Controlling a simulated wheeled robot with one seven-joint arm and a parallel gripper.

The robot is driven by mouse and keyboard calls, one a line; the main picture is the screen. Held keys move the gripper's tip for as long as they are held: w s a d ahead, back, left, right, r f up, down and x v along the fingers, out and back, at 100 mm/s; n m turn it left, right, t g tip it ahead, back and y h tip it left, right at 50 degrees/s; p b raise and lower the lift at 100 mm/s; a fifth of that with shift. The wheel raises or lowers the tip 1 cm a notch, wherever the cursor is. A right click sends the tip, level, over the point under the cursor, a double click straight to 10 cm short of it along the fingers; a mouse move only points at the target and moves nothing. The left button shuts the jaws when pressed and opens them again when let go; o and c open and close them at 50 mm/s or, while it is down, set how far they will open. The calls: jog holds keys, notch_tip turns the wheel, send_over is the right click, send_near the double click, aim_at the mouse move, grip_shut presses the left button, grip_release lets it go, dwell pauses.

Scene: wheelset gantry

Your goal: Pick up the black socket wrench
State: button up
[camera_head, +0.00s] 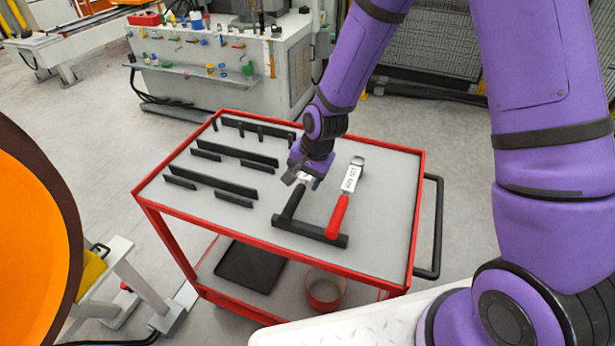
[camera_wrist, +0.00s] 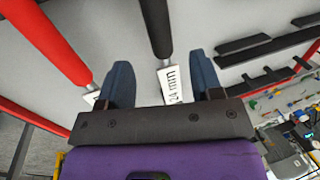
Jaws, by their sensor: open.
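The black socket wrench lies on the cart's grey top, its black handle (camera_head: 293,203) pointing toward the near black rail. In the wrist view its black handle (camera_wrist: 157,25) runs in from the top edge. Its white label, reading 24 mm (camera_wrist: 174,85), lies between my two fingers. My gripper (camera_head: 304,178) is over the wrench's far end in the head view and hides its head. In the wrist view my gripper (camera_wrist: 160,62) is open, with one blue-grey finger on each side of the wrench. I cannot tell whether the fingers touch it.
A red-handled wrench (camera_head: 337,216) lies just right of the black one; its handle (camera_wrist: 45,42) also shows in the wrist view. A black rail (camera_head: 310,232) is at the handles' near ends. Several black holders stand on the left of the red-edged cart (camera_head: 420,205).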

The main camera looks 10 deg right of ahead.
aim_at(299, 190)
jog(key=shift+x, duration=4)
jog(key=shift+w+d, duration=0.1)
jog(key=shift+w, duration=0.05)
jog(key=c, duration=1.1)
